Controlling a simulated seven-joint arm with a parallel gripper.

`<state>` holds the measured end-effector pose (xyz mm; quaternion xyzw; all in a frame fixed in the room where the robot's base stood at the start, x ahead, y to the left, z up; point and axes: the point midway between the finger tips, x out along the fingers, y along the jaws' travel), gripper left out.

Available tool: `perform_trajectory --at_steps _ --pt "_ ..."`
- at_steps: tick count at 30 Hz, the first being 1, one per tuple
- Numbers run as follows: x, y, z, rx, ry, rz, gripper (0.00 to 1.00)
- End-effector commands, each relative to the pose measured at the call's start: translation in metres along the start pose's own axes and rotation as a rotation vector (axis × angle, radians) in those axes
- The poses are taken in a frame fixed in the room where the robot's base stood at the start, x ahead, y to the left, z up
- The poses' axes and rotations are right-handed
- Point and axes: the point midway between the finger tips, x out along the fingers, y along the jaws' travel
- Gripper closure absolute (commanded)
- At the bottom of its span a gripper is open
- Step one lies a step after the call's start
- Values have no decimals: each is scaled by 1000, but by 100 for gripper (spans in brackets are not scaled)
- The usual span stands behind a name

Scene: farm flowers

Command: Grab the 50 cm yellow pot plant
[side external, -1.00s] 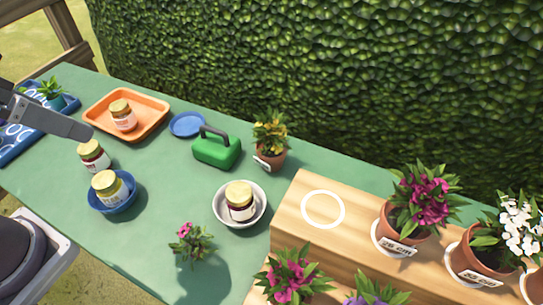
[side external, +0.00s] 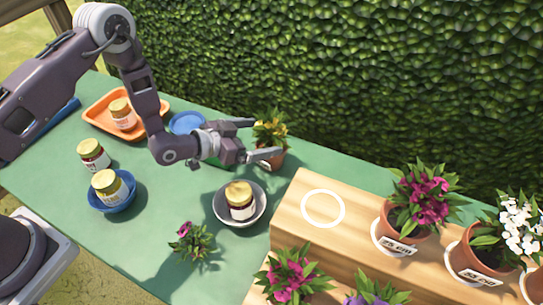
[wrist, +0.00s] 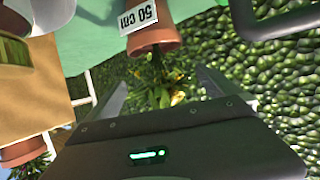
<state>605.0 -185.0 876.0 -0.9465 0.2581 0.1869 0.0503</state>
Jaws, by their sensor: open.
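The yellow pot plant (side external: 270,131) stands on the green table near the hedge, left of the wooden step. It has yellow flowers, green leaves and a terracotta pot. In the wrist view its pot (wrist: 155,40) carries a white label reading 50 cm, and its leaves hang down between my fingers. My gripper (side external: 265,138) is open at the plant, with one finger toward the hedge side and the other across the front of the pot in the side view. Both fingers also show in the wrist view (wrist: 160,92). I cannot tell whether either finger touches it.
A green box with a dark handle is mostly hidden behind my gripper. A bowl (side external: 260,212) holding a jar (side external: 240,200) stands just in front. The wooden step (side external: 300,235) with a white ring and several potted flowers is to the right. The hedge (side external: 330,80) rises behind.

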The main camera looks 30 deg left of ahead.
Motion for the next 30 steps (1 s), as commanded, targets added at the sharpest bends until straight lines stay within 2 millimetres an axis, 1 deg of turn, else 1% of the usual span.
perform_trajectory --at_steps 1,3,5,7,11,15,18,21,26,28,30 --pt "6 0 16 -1 -5 0 0" --pt "13 0 34 -1 -5 -1 0" --pt "18 0 47 -1 -5 -1 0" --pt "31 0 45 4 3 -1 0" --pt "45 -1 46 1 0 -2 0" --pt "71 0 45 2 0 -1 0" --pt "87 -1 45 2 0 -2 0" --pt "94 -1 45 0 -2 -2 0" --pt "94 -1 45 0 -3 -2 0" --pt "94 -1 45 0 -3 -2 10" --pt "94 -1 45 0 -3 -2 24"
